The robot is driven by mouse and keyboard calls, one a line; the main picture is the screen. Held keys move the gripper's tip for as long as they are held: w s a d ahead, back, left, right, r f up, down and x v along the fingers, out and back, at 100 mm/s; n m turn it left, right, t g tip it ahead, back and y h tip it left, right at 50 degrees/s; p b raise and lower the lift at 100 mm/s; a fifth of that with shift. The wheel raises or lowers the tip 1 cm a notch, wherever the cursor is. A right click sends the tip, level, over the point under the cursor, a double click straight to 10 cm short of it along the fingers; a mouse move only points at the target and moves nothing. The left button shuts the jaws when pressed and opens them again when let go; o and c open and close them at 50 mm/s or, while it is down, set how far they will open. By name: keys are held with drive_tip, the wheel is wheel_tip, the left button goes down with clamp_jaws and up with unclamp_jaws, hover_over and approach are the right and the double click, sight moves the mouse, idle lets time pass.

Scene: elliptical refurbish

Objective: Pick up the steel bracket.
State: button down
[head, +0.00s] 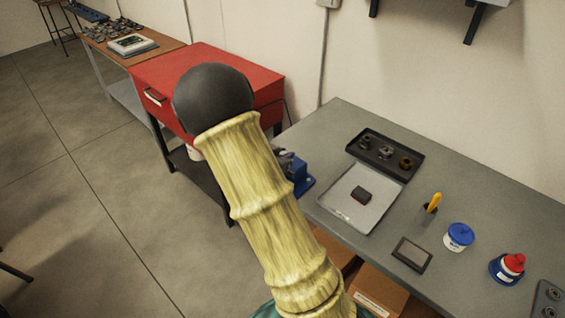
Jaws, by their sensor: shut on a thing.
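I cannot make out a steel bracket in the head view. My arm, pale yellow with a dark rounded end, rises through the middle of the picture and hides part of the bench's left end. My gripper cannot be seen, nor can anything in it. A small dark block with a reddish side (361,195) lies on a light grey tray or sheet (341,208) on the grey workbench (463,178); I cannot tell what it is.
A black tray (402,178) holds several round metal parts. Nearer are an orange-handled tool (435,201), a blue-lidded tub (459,236), a red-capped bottle (509,267) and a dark flat plate (411,254). A blue vise-like thing (302,181) and red cabinet (270,87) stand left.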

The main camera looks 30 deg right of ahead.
wheel_tip(320, 180, up, 6)
drive_tip(key=shift+r, duration=0.15)
